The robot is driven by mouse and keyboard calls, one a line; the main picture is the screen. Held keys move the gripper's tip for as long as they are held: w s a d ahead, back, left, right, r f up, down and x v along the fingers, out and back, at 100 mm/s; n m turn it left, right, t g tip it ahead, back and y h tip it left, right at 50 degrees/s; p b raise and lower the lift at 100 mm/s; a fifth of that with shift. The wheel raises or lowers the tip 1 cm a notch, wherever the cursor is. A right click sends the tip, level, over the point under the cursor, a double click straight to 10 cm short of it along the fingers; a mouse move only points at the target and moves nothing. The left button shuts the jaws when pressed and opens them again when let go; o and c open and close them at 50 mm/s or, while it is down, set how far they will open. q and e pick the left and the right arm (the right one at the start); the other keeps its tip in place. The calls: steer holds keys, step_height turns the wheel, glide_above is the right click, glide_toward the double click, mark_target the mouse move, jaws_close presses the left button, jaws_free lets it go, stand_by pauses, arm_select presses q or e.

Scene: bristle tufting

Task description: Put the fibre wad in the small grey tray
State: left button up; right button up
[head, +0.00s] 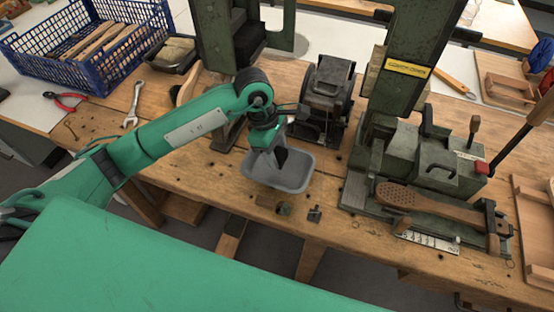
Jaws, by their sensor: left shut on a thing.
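The small grey tray (278,185) stands on the wooden bench near its front edge, in the middle of the head view. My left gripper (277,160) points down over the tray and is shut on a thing. A small dark shape shows at its fingertips, most likely the fibre wad, but it is too small and hidden to make out clearly. I cannot tell whether it touches the tray floor. The rest of the tray looks empty. My right gripper is not in view.
Behind the tray stands a dark machine block (328,90); a green press (425,150) is at its right. Two small metal parts (314,213) lie in front. A blue crate (85,45), a dark tray of tan material (174,54) and a wrench (133,105) are at left.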

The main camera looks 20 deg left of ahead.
arm_select(q)
step_height(320, 180, down, 4)
steer(key=shift+r, duration=0.1)
steer(key=shift+f, duration=0.3)
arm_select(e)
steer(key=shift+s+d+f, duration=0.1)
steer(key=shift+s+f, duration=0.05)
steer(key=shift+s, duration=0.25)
